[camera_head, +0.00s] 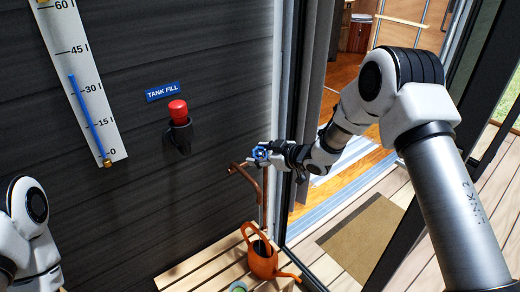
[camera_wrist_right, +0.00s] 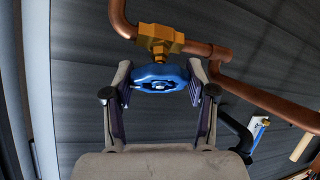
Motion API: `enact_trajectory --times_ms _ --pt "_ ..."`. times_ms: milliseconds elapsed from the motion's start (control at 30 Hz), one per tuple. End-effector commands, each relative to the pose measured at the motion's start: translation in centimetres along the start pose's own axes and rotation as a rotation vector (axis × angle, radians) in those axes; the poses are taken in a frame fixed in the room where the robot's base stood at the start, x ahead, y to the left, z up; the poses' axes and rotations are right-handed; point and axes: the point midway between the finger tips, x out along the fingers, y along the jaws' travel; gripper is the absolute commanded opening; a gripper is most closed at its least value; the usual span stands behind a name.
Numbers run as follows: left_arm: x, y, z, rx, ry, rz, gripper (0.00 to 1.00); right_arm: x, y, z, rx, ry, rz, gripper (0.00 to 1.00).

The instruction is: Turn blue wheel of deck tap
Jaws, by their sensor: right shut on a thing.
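The blue wheel (camera_head: 261,154) sits on the deck tap beside the dark plank wall. In the right wrist view the blue wheel (camera_wrist_right: 160,78) lies between the two fingers, below a brass valve body (camera_wrist_right: 160,38) on a copper pipe (camera_wrist_right: 215,78). My right gripper (camera_head: 268,153) is shut on the blue wheel, with a finger on each side of its rim; the fingers also show in the right wrist view (camera_wrist_right: 160,88).
An orange watering can (camera_head: 262,258) stands on a slatted wooden bench (camera_head: 205,268) below the tap. A red-topped fitting (camera_head: 178,112) under a "TANK FILL" sign (camera_head: 162,91) and a gauge (camera_head: 85,85) are on the wall. A doorway opens to the right, with a mat (camera_head: 365,240).

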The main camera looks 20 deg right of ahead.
Motion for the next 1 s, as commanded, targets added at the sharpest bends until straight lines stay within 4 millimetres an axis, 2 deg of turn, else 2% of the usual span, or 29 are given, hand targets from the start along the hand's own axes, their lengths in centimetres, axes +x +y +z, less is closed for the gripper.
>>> enact_trajectory --times_ms 33,333,367,400,767,867,1000 --pt "-0.6 0.0 0.0 0.000 0.000 0.000 0.40 -0.1 0.1 -0.2 -0.022 0.000 -0.013 0.22" --pt "-0.4 0.0 0.0 0.000 -0.001 0.000 0.40 0.0 0.0 0.0 -0.039 0.001 -0.022 0.22" --pt "-0.4 0.0 0.0 0.000 -0.001 0.000 0.40 0.0 0.0 0.0 -0.039 0.001 -0.022 0.67" --pt "-0.4 0.0 0.0 0.000 0.000 0.000 0.40 0.0 0.0 0.0 -0.038 0.001 -0.022 0.81" --pt "-0.4 0.0 0.0 0.000 0.000 0.000 0.40 -0.2 0.1 0.0 -0.036 0.001 -0.021 0.83" --pt "-0.4 0.0 0.0 0.000 0.000 0.000 0.40 -1.4 0.2 -0.1 -0.035 0.001 -0.019 0.83" --pt "-0.4 0.0 0.0 0.000 0.000 0.000 0.40 -4.5 0.3 -0.1 -0.031 0.002 -0.017 0.83"
